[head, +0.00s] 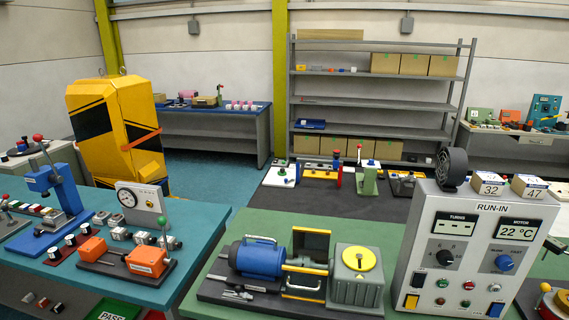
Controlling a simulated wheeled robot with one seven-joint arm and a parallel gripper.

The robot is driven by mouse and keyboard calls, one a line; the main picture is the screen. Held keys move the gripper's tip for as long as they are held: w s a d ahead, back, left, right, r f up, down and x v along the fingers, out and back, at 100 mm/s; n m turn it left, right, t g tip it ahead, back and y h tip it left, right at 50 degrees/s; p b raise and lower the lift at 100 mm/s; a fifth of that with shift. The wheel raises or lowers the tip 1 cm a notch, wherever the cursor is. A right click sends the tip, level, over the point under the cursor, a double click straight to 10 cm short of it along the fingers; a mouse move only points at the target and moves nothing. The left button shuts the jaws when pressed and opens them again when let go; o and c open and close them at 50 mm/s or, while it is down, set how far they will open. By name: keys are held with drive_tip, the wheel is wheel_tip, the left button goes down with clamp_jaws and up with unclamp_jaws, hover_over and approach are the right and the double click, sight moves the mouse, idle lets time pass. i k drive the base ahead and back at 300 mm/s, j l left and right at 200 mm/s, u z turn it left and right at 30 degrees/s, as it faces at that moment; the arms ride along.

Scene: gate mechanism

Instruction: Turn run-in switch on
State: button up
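A light grey control panel (462,222) labelled RUN-IN stands on the green bench at the right. It has a display marked TURNS (456,226) and a MOTOR display (511,230) reading 22 °C. Below are a black knob (444,257), a blue knob (504,263) and several small round buttons. I cannot tell which control is the run-in switch. My gripper is not in view.
Left of the panel stand a blue motor (256,258), a yellow-edged guard (308,246) that looks raised, and a green gearbox (357,276). A black round device (451,166) and boxes marked 32 (488,188) and 47 (529,191) sit on the panel. A teal bench (165,292) is at left.

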sight(418, 281)
drive_tip(key=z, duration=1.35)
